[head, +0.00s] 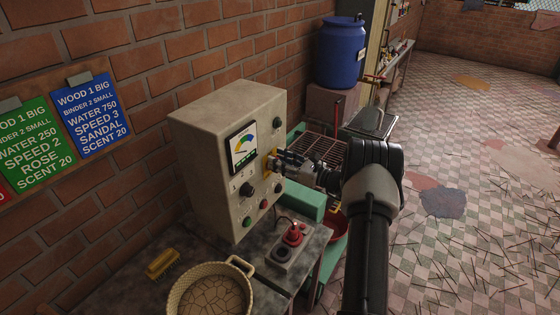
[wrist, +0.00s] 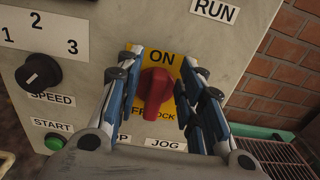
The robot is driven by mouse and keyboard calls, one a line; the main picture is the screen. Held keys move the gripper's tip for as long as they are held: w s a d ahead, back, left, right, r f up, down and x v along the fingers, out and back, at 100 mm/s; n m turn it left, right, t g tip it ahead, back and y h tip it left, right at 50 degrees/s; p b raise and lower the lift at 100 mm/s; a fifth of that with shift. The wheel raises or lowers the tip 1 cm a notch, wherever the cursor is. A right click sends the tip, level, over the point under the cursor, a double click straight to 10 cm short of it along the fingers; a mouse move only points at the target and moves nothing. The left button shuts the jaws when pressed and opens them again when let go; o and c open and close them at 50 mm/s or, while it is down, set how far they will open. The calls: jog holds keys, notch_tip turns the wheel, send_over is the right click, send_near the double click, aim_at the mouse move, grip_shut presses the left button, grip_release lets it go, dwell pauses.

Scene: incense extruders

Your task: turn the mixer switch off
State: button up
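The red switch knob (wrist: 155,88) sits on a yellow plate (wrist: 160,54) marked ON above and, partly covered, OFF LOCK below. Its grip stands roughly upright, toward ON. The plate's edge also shows on the grey control box (head: 200,130) in the head view, where my gripper hides the knob. My gripper (wrist: 160,62) is open, with one blue-and-white finger on each side of the knob. Narrow gaps seem to show between fingers and knob; I cannot tell whether either touches. In the head view my gripper (head: 283,160) reaches the box face from the right.
A black speed dial (wrist: 38,73) and green start button (wrist: 53,143) are left of the switch. A red-topped pedestal switch (head: 293,234), woven basket (head: 242,268) and yellow brush (head: 163,263) are on the table below. A blue barrel (head: 340,50) stands behind.

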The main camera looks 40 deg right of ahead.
jog(key=shift+c, duration=0.6)
grip_shut()
